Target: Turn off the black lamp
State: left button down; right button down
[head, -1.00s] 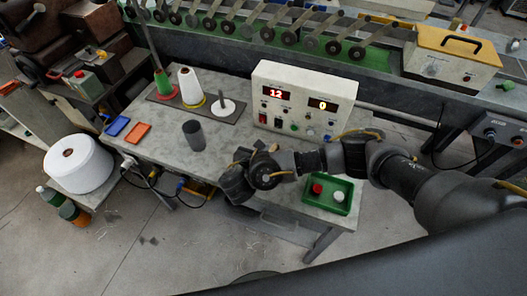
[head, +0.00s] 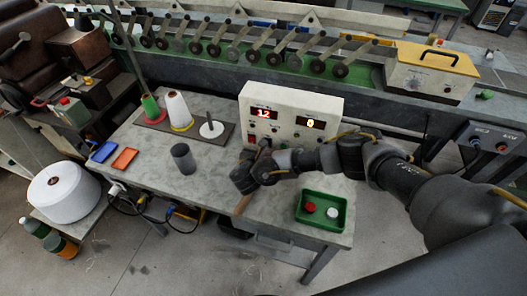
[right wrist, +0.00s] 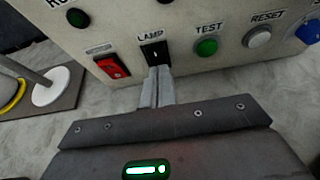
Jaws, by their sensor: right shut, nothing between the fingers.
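The black lamp switch (right wrist: 155,51) is a small black rocker under the printed word LAMP on the front of the cream control box (head: 300,108). In the right wrist view my right gripper (right wrist: 158,71) is shut and empty. Its fingertips are right at the lower edge of the rocker; I cannot tell whether they touch it. Which way the rocker is tipped is not clear. In the head view my right gripper and wrist (head: 262,152) are in front of the box and hide the switch. My left gripper is not in view.
A red switch (right wrist: 112,67) is just left of the lamp switch, and a green TEST button (right wrist: 207,47) is to its right. A grey cylinder (head: 183,158) stands on the table left of my gripper. A green tray (head: 340,225) holds red and white pieces.

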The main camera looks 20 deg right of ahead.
jog(key=shift+f, duration=0.1)
jog(key=shift+w+d+f+b, duration=0.25)
jog(key=shift+f+b, duration=0.1)
jog(key=shift+b, duration=0.4)
jog(key=shift+a+r, duration=0.1)
jog(key=shift+r, duration=0.1)
